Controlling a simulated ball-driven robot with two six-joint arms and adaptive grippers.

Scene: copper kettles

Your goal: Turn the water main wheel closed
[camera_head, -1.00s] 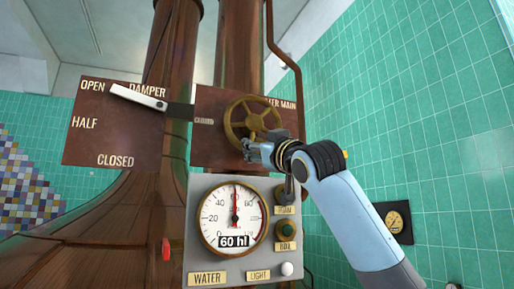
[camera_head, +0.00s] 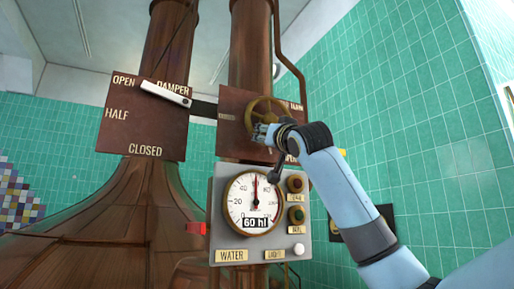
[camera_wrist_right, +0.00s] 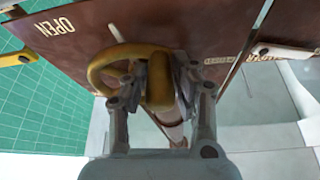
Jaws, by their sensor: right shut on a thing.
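The water main wheel (camera_head: 249,113) is a brass-coloured spoked handwheel on a dark red-brown panel (camera_head: 229,140) on the right copper column. My right gripper (camera_head: 262,133) is at the wheel's lower rim in the head view and covers part of it. In the right wrist view my right gripper (camera_wrist_right: 160,88) has its two fingers on either side of the wheel's rim (camera_wrist_right: 98,70), shut on it. The word OPEN (camera_wrist_right: 54,27) shows on the panel there. The wheel's spokes are partly hidden. My left gripper is not in view.
A damper panel (camera_head: 120,135) with a white lever (camera_head: 165,94) is at the left. A copper pipe (camera_head: 290,68) runs at the wheel's right.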

